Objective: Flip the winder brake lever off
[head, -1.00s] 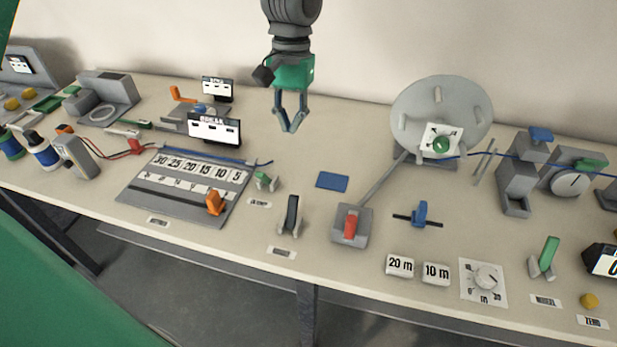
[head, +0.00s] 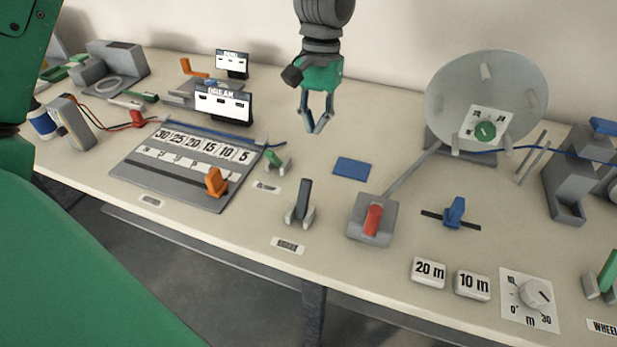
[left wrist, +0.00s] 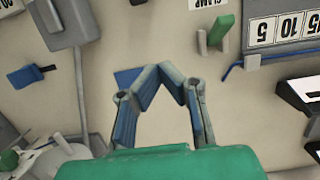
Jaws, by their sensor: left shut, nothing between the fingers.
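A red lever (head: 373,219) stands on a grey box (head: 358,236) at the bench's front. A grey rod runs from this box up to the large round grey winder disc (head: 470,95). No brake label is readable. In the left wrist view part of the grey box (left wrist: 68,22) and the rod show at upper left; the red lever is out of that view. My left gripper (head: 317,130) is shut and empty above the back of the bench, left of and behind the red lever. Its fingertips meet near the blue pad (left wrist: 125,77). My right gripper is not in view.
A dark lever (head: 304,201) stands left of the red one, and a blue knob (head: 455,212) right of it. A small green lever (head: 273,160), a number board (head: 130,174) and a blue pad (head: 351,169) lie nearby. Bare bench surrounds the pad.

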